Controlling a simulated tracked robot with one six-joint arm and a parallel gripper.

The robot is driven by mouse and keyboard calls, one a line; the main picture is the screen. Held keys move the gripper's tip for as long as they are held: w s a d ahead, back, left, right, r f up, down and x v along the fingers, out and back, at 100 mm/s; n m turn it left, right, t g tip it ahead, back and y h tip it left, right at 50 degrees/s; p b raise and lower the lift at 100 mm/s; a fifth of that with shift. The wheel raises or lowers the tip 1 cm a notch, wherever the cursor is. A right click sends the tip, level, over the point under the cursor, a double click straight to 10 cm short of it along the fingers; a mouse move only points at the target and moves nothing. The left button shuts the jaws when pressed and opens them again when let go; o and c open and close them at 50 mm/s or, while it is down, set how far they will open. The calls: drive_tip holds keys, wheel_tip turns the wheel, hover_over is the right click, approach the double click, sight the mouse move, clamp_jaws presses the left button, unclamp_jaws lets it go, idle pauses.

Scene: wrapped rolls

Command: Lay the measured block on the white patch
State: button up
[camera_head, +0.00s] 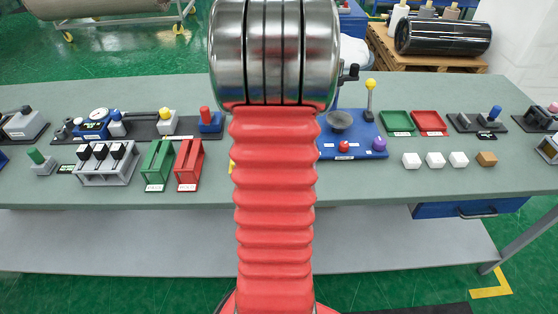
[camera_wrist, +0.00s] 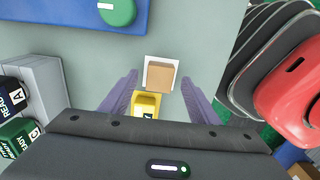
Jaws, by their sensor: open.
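In the wrist view my gripper (camera_wrist: 160,76) is open, with one purple-grey finger on each side. A tan block (camera_wrist: 162,77) lies between the fingertips, with gaps on both sides. In the head view my arm hides the gripper, this block and the patch.
A labelled yellow piece (camera_wrist: 146,104) stands between the fingers, just nearer than the block. A green round knob (camera_wrist: 117,10) lies beyond, to the left. In the head view several small blocks, including a wooden one (camera_head: 487,159), stand at right. Green (camera_head: 397,121) and red (camera_head: 429,121) trays lie behind them.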

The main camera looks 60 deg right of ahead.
wheel_tip(320, 180, up, 12)
idle(0.5)
idle(0.9)
drive_tip(key=w+a+m+t+h, duration=0.1)
drive_tip(key=w+a+m, duration=0.4)
drive_tip(key=a, duration=0.5)
drive_tip(key=w+a+m+t+h, duration=0.1)
drive_tip(key=w+a+m, duration=0.2)
drive_tip(key=a+m, duration=0.5)
drive_tip(key=a+r+n+t+y, duration=0.1)
drive_tip(key=a+r+n, duration=0.1)
drive_tip(key=a, duration=1)
drive_tip(key=a+r+n+t+y, duration=0.1)
drive_tip(key=a+n, duration=0.4)
drive_tip(key=a, duration=0.8)
drive_tip(key=shift+a+r+n+t, duration=0.2)
drive_tip(key=shift+r+n+t, duration=0.1)
drive_tip(key=shift+r+t, duration=0.5)
